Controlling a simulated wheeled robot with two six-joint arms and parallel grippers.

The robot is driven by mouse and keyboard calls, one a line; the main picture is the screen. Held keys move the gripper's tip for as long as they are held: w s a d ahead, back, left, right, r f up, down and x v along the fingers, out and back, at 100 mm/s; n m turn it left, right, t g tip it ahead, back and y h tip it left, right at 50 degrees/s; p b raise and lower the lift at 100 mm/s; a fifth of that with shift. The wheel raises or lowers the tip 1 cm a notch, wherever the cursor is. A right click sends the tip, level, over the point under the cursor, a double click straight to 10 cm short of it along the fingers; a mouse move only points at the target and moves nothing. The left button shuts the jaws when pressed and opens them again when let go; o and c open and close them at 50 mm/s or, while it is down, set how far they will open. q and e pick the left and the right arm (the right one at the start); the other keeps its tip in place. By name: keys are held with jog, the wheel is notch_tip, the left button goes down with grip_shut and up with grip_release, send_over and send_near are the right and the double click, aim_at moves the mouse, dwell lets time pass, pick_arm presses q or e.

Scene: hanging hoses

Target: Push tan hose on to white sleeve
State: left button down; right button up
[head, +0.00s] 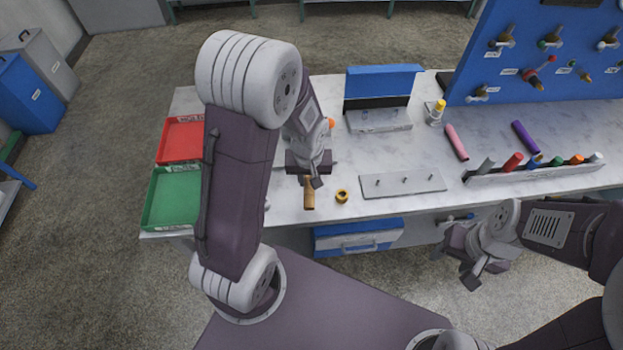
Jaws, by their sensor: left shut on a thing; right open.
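The tan hose (309,197) is a short tube hanging below my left gripper (314,181), near the front edge of the table. My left gripper is shut on its upper end. My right gripper (470,274) is open and empty, low in front of the table at the right. The blue board (550,62) at the back right carries several small fittings with labels. A fitting with a pale part (504,40) is at its upper left. I cannot tell which fitting is the white sleeve.
A yellow-black ring (342,196) lies close right of the hose. A pegged plate (403,183) and a rack of coloured tubes (535,173) stand further right. Red (181,139) and green (171,198) trays are at the left. Pink (456,142) and purple (525,137) tubes lie before the board.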

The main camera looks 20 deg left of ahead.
aim_at(306, 186)
pick_arm(q)
jog(key=f+n, duration=0.1)
jog(key=s+f+b, duration=0.1)
jog(key=f, duration=0.1)
jog(key=shift+a+f+n+b, duration=0.1)
jog(key=shift+f+n+b, duration=0.1)
jog(key=shift+n+b, duration=0.15)
jog(key=shift+s+a, duration=0.2)
jog(key=shift+a, duration=0.1)
jog(key=shift+w+d, duration=0.1)
jog(key=shift+d, duration=0.1)
jog(key=shift+w+a+r+p, duration=0.2)
jog(key=shift+w+a+p, duration=0.35)
jog(key=shift+w+p, duration=0.25)
jog(key=shift+w+a+r+p, duration=0.2)
jog(key=shift+w+a+p, duration=0.45)
jog(key=shift+w, duration=0.15)
jog(key=shift+w+a+r+p, duration=0.2)
jog(key=shift+w+a+p, duration=0.3)
jog(key=shift+w+p, duration=0.3)
pick_arm(e)
jog(key=shift+w+d+r, duration=0.1)
jog(key=shift+d+r, duration=0.05)
jog(key=shift+r, duration=0.35)
jog(key=shift+w+d+r, duration=0.1)
jog(key=shift+d+r, duration=0.05)
jog(key=shift+r, duration=0.35)
